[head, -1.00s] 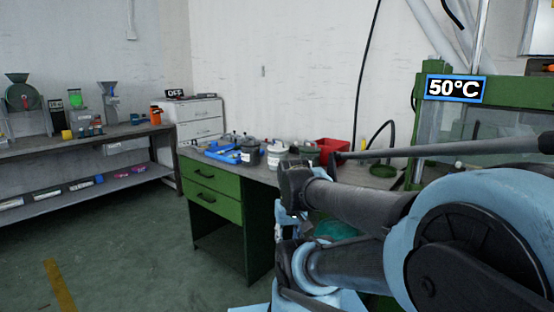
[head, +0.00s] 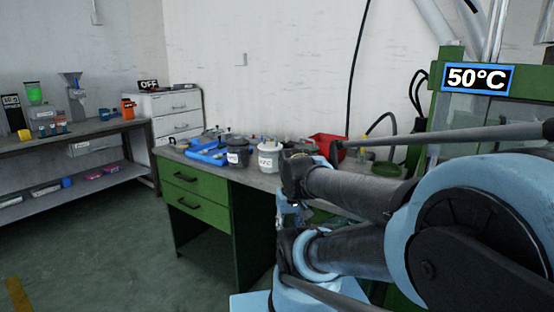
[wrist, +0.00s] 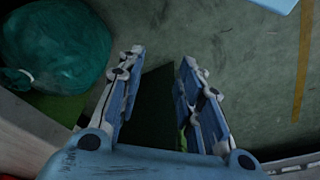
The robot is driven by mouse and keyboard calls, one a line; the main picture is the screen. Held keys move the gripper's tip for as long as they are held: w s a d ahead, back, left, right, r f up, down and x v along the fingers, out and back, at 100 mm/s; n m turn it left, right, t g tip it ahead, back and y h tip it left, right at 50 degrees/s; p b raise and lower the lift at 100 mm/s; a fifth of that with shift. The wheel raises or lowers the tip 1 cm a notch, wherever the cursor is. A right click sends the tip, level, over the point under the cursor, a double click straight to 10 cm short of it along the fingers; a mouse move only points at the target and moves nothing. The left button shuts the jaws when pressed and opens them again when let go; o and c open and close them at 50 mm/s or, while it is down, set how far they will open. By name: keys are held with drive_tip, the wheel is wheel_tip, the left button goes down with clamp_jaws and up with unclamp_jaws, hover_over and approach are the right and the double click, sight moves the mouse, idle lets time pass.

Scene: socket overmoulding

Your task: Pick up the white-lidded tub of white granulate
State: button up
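The white-lidded tub (head: 268,158) stands upright on the workbench top in the head view, near the bench's middle, with a label on its front. A dark-lidded tub (head: 237,152) stands directly to its left. My gripper (wrist: 160,68) is open in the wrist view, with its two blue fingers apart and nothing between them but the dark floor and shadow. The tub does not show in the wrist view. My arm covers part of the bench to the right of the tub in the head view.
A blue tray (head: 206,153) lies left of the tubs, and a red bin (head: 328,147) stands behind right. The green drawer cabinet (head: 200,207) supports the bench. A green bag (wrist: 55,45) shows in the wrist view. Floor left of the cabinet is clear.

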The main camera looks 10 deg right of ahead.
drive_tip(key=shift+d, duration=0.2)
drive_tip(key=o, duration=0.4)
drive_tip(key=shift+s+r, duration=0.1)
drive_tip(key=o, duration=1.2)
drive_tip(key=shift+m, duration=0.8)
drive_tip(key=r, duration=0.1)
drive_tip(key=w+r, duration=0.1)
drive_tip(key=r, duration=0.2)
drive_tip(key=shift+w+d, duration=0.1)
drive_tip(key=shift+w, duration=0.25)
wheel_tip(320, 180, up, 24)
drive_tip(key=m+g, duration=0.2)
drive_tip(key=m, duration=1.7)
hover_over(270, 155)
drive_tip(key=w, duration=0.5)
drive_tip(key=shift+d+r, duration=0.15)
drive_tip(key=shift+d, duration=0.25)
drive_tip(key=shift+w+f, duration=0.15)
drive_tip(key=shift+f, duration=0.05)
wheel_tip(270, 155, down, 17)
